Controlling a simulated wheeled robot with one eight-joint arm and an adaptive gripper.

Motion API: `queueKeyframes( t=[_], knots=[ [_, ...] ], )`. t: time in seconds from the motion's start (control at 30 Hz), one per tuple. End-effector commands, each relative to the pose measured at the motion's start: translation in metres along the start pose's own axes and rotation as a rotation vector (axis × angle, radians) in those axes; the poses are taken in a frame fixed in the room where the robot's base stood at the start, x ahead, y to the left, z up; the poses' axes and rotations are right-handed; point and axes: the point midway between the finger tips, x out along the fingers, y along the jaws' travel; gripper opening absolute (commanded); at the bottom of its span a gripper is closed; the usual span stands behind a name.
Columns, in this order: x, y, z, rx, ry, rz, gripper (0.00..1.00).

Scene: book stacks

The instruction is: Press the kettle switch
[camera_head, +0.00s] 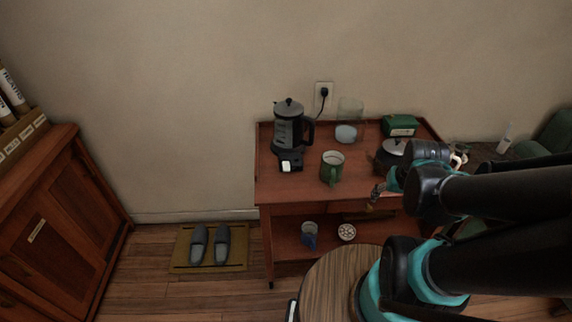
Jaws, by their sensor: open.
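My gripper (375,194) is small in view, over the front right part of the cart. It is open, and I see nothing between its fingers. It is to the right of the kettle and apart from it. My arm hides part of the cart's right side.
A green mug (332,167) stands between my gripper and the kettle. A glass jar (349,118), a dark teapot (392,149) and a green box (399,125) stand farther right on the cart (271,190). A plugged wall socket (324,92) is behind.

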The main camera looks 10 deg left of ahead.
Motion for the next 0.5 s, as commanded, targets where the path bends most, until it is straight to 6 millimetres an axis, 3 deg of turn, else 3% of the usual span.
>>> queueKeyframes(
  t=[0.27,0.5],
  knots=[
    [0.0,0.0,0.0,0.0,0.0,0.0,0.67],
    [-0.002,-0.011,-0.015,0.029,-0.019,-0.016,0.37]
  ],
)
